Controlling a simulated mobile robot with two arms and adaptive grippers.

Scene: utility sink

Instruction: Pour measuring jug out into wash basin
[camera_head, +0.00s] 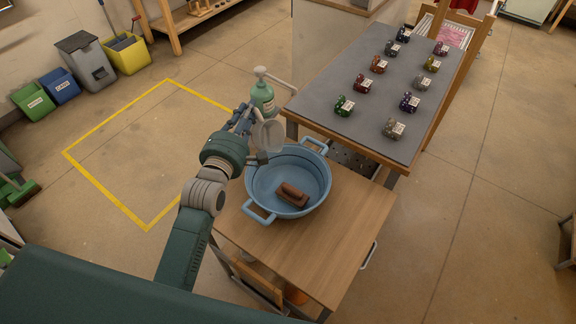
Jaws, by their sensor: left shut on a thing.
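The wash basin (259,186) is blue, round and two-handled, and stands on a small wooden table. A brown brush-like block (291,195) lies inside it. A pale grey, translucent vessel, which looks like the measuring jug (269,136), is at the basin's far left rim. My left gripper (253,142) is shut on the jug, above the basin's left edge. The arm hides part of the jug, and I cannot tell its exact tilt or whether it holds anything. My right gripper is out of view.
A green pump bottle (263,97) shows just behind the jug. A long grey-topped table (375,85) with several small coloured items stands behind the basin. The wooden tabletop (335,225) is bare right of and in front of the basin. Bins stand far left.

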